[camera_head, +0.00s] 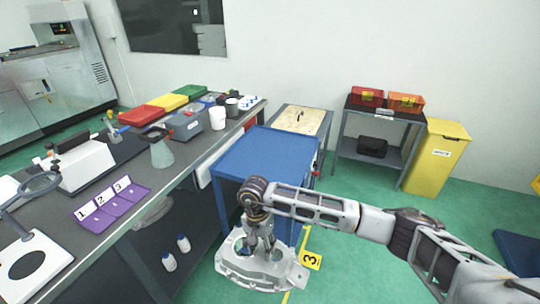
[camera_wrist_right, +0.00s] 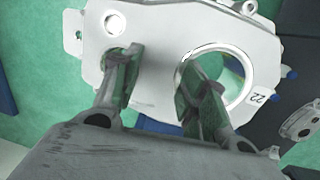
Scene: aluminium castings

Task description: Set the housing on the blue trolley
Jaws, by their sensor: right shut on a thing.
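The housing (camera_head: 258,275) is a light grey aluminium casting with round openings. In the head view it hangs below my right gripper (camera_head: 262,245), in front of the blue trolley (camera_head: 268,155) and over the green floor. My right gripper is shut on the housing; in the wrist view its fingers (camera_wrist_right: 160,85) sit at the two openings of the housing (camera_wrist_right: 150,40), and a label reading 22 shows at its right. The trolley's blue top is flat and bare; part of its front is hidden by my right arm. My left gripper is not in view.
A long grey workbench (camera_head: 150,200) with purple numbered trays (camera_head: 110,203), a flask and colored bins stands left of the trolley. A wooden-topped cart (camera_head: 302,120) stands behind it. A grey shelf cart (camera_head: 382,115) and yellow bin (camera_head: 436,158) are at the right.

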